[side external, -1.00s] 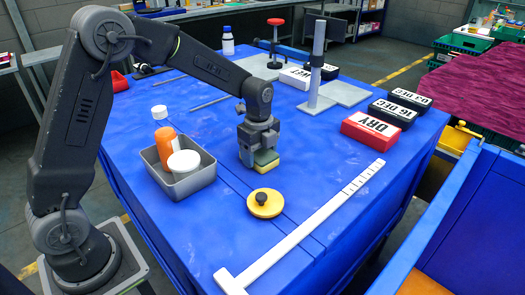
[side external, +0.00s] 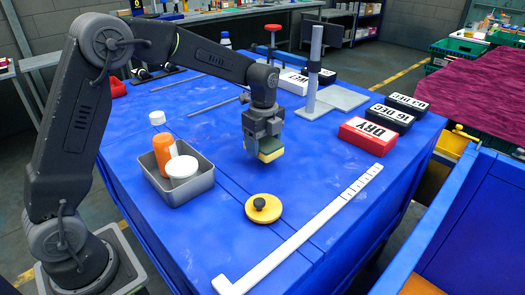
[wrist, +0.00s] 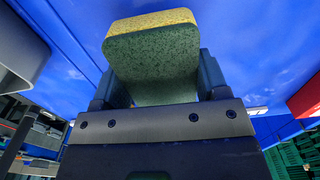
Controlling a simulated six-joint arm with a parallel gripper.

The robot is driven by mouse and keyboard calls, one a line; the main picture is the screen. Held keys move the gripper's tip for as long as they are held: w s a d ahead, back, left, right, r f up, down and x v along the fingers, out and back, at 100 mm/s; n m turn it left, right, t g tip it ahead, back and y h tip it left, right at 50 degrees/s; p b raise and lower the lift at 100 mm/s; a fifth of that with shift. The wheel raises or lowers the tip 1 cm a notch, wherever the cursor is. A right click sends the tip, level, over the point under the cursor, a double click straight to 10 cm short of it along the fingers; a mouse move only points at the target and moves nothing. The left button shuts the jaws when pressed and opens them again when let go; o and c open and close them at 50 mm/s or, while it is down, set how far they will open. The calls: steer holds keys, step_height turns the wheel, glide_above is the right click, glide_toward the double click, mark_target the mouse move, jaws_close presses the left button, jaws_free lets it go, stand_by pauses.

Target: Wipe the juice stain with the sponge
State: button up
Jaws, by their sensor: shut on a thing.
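The sponge (side external: 271,153), yellow with a green scouring side, is between the fingers of my gripper (side external: 262,146), which is shut on it. In the side external view it is tilted and looks a little above the blue table (side external: 215,215). The wrist view shows the sponge (wrist: 150,62) close up, green face toward the camera and yellow edge at the top, with a finger of my gripper (wrist: 155,88) on either side. I cannot make out a juice stain on the table; pale smudges show on its surface.
A grey metal tray (side external: 187,194) with an orange bottle (side external: 164,153) and a white tub (side external: 182,169) stands left. A yellow lid with a black knob (side external: 273,215) lies in front.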

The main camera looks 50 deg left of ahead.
steer(key=shift+r, duration=2.05)
